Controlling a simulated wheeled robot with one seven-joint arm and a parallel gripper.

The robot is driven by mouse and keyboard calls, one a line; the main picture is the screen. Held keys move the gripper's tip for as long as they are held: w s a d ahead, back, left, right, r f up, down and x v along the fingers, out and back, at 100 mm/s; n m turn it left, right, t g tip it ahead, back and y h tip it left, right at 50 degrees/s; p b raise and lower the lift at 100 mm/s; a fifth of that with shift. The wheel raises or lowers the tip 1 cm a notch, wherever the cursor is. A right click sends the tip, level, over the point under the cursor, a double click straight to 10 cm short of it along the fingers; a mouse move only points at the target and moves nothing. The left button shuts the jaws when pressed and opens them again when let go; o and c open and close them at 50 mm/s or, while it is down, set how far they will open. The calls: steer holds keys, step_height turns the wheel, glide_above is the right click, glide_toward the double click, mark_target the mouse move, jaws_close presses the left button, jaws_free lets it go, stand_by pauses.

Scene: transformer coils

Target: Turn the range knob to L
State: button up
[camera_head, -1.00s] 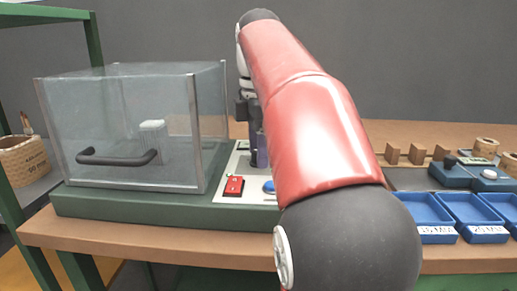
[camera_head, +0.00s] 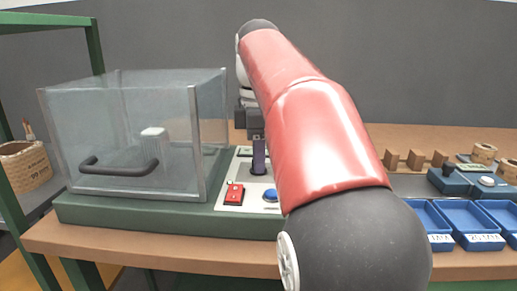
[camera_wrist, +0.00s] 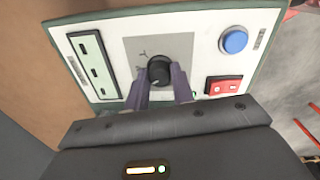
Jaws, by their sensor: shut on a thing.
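The range knob (camera_wrist: 159,70) is a round black knob on a grey plate of the white control panel (camera_wrist: 205,32), seen in the wrist view. My gripper (camera_wrist: 162,84) has its two purple-grey fingers closed around the knob from either side. Faint marks show on the grey plate by the knob, but I cannot read which one the knob points to.
A blue button (camera_wrist: 234,40) and a red switch (camera_wrist: 224,86) sit close beside the knob. A clear box (camera_head: 125,135) with a dark handle stands left of the panel. Blue trays (camera_head: 462,215) and wooden blocks (camera_head: 415,159) are at the right.

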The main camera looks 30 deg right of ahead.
steer(key=m+p, duration=0.2)
steer(key=m, duration=0.1)
steer(key=shift+r+m, duration=0.2)
steer(key=shift+m, duration=0.1)
steer(key=m+p, duration=0.1)
steer(key=m, duration=0.2)
steer(key=shift+f+m, duration=0.15)
steer(key=shift+m, duration=0.15)
steer(key=m, duration=0.4)
steer(key=shift+m+g, duration=0.3)
steer(key=shift+m, duration=1.9)
steer(key=o, duration=1)
